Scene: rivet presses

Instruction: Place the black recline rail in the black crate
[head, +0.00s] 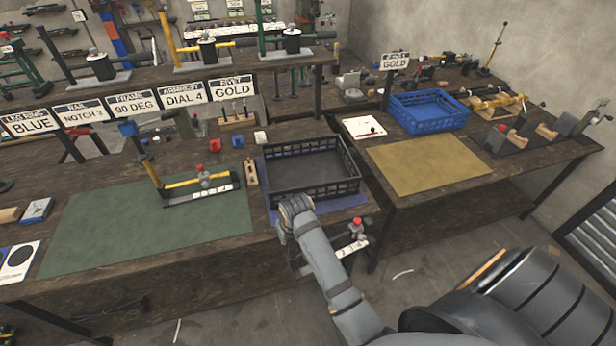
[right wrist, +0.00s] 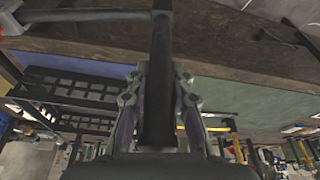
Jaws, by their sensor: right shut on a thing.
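The black recline rail (head: 351,246), with a pale numbered scale and a red knob, is in front of the near bench edge in the head view, partly hidden by my right forearm. My right gripper (right wrist: 158,112) is shut on it; in the right wrist view a dark bar of the rail (right wrist: 161,60) runs between the fingers. In the head view the fingertips are hidden. The black crate (head: 312,197) stands on a blue mat just beyond my right wrist and looks empty. It also shows in the right wrist view (right wrist: 70,90). My left gripper is not in view.
A similar rail assembly with a yellow bar (head: 205,190) stands on the green mat (head: 120,235), left of the crate. A small wooden holder (head: 251,173) is close to the crate's left side. A blue crate (head: 428,112) and tan mat (head: 425,165) are on the right bench.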

